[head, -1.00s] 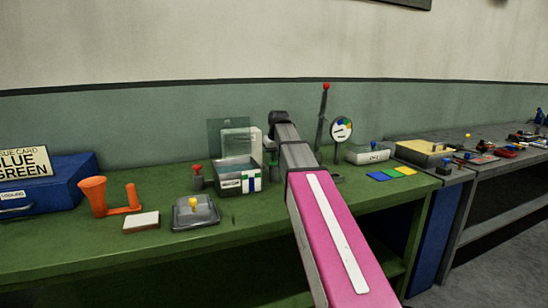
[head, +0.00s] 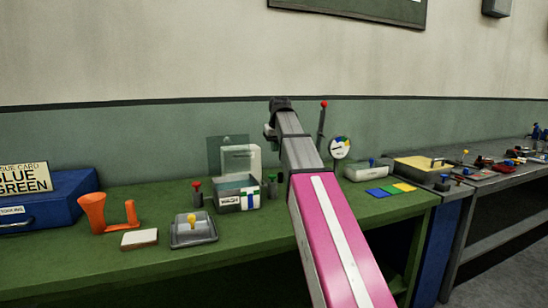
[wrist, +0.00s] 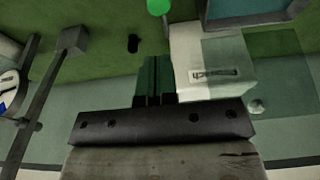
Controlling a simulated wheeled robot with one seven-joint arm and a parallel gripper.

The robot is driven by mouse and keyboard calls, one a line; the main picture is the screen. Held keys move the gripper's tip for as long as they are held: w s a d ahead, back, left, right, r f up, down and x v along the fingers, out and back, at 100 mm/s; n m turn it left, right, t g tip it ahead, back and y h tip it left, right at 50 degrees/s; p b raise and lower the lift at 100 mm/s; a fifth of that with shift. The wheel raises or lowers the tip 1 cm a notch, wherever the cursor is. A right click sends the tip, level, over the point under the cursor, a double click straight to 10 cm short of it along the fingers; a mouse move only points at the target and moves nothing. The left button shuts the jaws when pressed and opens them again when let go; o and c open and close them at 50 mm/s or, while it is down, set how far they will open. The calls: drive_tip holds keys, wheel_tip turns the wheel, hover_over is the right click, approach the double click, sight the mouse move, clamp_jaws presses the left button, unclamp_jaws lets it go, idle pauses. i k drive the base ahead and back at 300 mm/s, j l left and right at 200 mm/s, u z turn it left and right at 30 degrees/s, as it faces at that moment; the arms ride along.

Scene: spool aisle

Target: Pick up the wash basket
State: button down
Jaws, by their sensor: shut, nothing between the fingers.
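The wash basket (head: 238,200) is a small grey open-topped box with a "WASH" label and blue and green stripes on its front. It stands upright on the green bench (head: 90,260). A corner of what looks like its blue-grey interior shows at the top right of the wrist view (wrist: 245,8). My gripper (head: 269,132) is up behind and to the right of the basket in the head view, apart from it. In the wrist view my gripper (wrist: 154,78) has its fingers together and empty.
A white block (wrist: 212,62) and a clear panel (head: 228,155) stand behind the basket. Red-topped (head: 196,195) and green-topped (head: 272,185) posts flank it. A grey dish with a yellow knob (head: 193,230) is in front left. A tall red-tipped lever (head: 321,130) rises at right.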

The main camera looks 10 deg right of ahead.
sight(192, 221)
drive_tip(key=k, duration=1)
